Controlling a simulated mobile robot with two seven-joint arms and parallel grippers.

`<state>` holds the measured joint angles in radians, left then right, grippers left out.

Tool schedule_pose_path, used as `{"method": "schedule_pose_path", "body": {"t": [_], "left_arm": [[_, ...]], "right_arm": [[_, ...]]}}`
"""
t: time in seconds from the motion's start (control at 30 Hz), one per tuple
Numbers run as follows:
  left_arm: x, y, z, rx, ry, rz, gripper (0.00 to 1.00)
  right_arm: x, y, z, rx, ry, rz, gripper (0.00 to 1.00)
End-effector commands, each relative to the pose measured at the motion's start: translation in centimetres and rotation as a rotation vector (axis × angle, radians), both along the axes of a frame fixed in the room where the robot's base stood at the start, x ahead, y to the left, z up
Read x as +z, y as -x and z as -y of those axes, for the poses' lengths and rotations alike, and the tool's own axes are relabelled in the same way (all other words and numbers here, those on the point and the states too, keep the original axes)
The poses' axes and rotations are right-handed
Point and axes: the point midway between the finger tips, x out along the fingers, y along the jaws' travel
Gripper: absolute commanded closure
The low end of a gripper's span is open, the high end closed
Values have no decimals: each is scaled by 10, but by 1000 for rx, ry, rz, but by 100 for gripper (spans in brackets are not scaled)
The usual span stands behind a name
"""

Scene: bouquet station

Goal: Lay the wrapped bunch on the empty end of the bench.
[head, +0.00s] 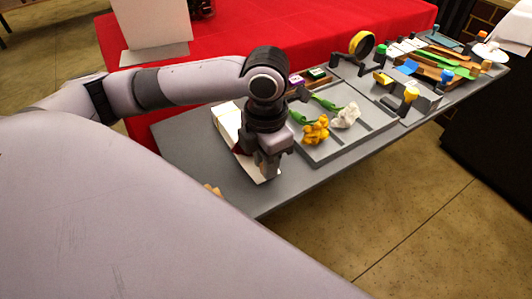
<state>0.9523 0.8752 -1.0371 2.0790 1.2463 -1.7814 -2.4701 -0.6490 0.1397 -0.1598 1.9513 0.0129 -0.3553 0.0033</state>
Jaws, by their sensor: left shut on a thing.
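My left gripper (268,172) reaches down over the near left part of the grey bench (185,147). It is shut on the wrapped bunch (229,124), which shows as pale paper to the left of and below the gripper. My wrist and fingers hide much of the bunch, and I cannot see its flowers. I cannot tell whether it touches the bench top. The left end of the bench has bare grey surface, partly hidden by my own body. My right gripper is not in view.
A grey tray (335,148) right of the gripper holds a yellow flower (316,131) and a white flower (347,115). A small tan item (212,189) lies by the near edge. Tools and a tape ring (361,44) crowd the far end. A red-covered table (240,40) stands behind.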

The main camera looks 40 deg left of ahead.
Motion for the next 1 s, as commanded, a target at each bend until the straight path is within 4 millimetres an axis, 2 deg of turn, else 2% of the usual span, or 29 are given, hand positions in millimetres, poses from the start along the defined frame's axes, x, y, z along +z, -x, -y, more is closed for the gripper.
{"method": "schedule_pose_path", "body": {"t": [1.0], "left_arm": [[-4, 0, 0, 0, -1, 0, 100]], "right_arm": [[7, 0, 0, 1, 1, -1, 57]]}}
